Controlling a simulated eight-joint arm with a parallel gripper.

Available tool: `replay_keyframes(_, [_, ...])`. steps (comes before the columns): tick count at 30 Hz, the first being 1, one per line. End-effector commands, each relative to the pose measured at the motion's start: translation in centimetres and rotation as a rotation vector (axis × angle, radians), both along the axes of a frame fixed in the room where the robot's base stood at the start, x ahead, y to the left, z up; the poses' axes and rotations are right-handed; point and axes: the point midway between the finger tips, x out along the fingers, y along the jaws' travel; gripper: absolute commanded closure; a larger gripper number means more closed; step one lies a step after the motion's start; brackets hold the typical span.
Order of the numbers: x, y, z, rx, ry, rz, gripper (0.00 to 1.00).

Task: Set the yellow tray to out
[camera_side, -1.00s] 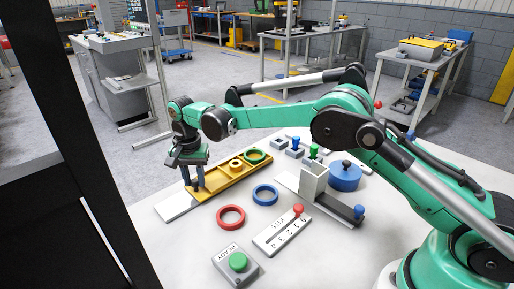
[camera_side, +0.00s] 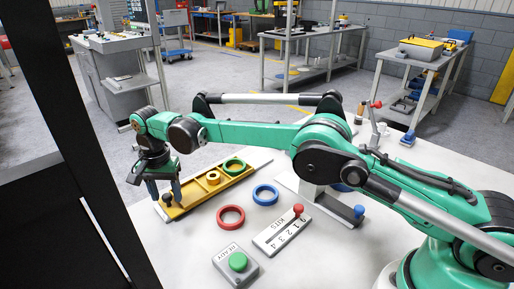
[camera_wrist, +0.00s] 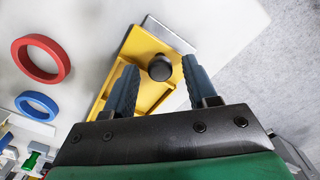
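The yellow tray (camera_side: 194,193) lies at the left end of its pale base strip (camera_side: 258,161) in the side view. A black knob (camera_side: 168,199) stands at the tray's left end. My gripper (camera_side: 166,196) is open just above that end, with its fingers on either side of the knob. In the wrist view, the knob (camera_wrist: 160,67) is between my open fingers (camera_wrist: 159,75), with gaps on both sides. The tray (camera_wrist: 150,93) shows below them, partly hidden by my gripper.
A red ring (camera_side: 231,217) and a blue ring (camera_side: 265,195) lie to the tray's right. The table's left front is bare.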

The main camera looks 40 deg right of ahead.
Motion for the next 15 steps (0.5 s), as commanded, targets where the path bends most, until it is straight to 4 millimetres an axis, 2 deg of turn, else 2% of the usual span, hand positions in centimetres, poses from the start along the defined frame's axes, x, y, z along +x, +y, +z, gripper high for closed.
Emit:
replay_keyframes(10, [0.0, 0.0, 0.2, 0.001, 0.001, 0.0, 0.4])
replay_keyframes(15, [0.0, 0.0, 2.4, 0.001, 0.001, 0.0, 0.4])
